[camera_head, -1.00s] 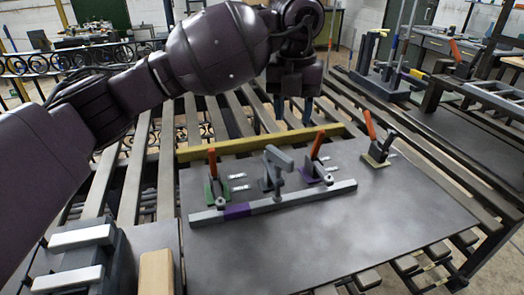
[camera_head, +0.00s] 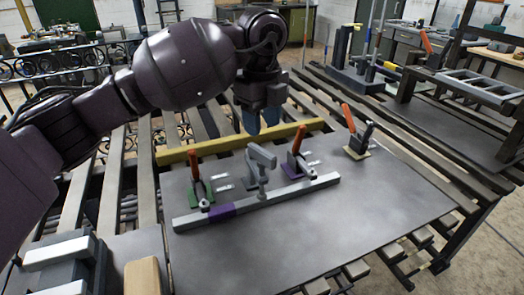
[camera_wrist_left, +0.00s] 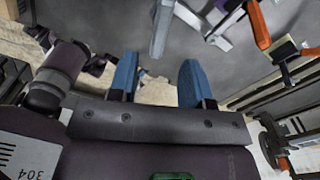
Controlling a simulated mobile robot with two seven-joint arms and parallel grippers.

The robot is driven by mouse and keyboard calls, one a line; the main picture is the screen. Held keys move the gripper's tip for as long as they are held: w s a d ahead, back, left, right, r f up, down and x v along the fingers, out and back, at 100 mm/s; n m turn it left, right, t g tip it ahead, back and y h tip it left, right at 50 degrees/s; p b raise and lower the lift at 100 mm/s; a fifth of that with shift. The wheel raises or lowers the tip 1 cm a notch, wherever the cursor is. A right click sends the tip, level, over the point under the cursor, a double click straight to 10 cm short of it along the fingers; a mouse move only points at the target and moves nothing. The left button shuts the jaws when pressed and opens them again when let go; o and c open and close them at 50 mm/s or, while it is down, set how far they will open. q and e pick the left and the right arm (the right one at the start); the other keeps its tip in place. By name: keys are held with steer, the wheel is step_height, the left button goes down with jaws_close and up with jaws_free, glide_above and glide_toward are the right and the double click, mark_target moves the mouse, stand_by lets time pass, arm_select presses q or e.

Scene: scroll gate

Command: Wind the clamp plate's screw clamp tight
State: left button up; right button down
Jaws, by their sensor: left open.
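The clamp plate (camera_head: 330,225) is a flat grey plate on a slatted bench. Its grey screw clamp (camera_head: 262,158) stands at the middle of the plate's far side, behind a long grey bar (camera_head: 275,200) with a purple section. A grey piece that seems to be part of this clamp shows at the top of the left wrist view (camera_wrist_left: 162,28). My left gripper (camera_head: 262,121), with blue fingers, is open and empty. It hangs behind and above the screw clamp, apart from it. Both fingers show in the left wrist view (camera_wrist_left: 158,82). My right gripper is not in view.
Orange-handled toggle clamps flank the screw clamp, on a green base (camera_head: 200,190) and a purple base (camera_head: 297,160). Another (camera_head: 358,140) stands at the right. A yellow bar (camera_head: 225,146) lies behind. Grey blocks (camera_head: 62,255) stand front left. The plate's front is clear.

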mark_target(262, 149)
arm_select(q)
step_height(262, 149, down, 6)
steer(key=shift+f+b, duration=0.1)
steer(key=shift+b, duration=0.35)
steer(key=shift+f, duration=0.8)
steer(key=shift+c, duration=0.3)
jaws_close()
steer(key=shift+r, duration=0.1)
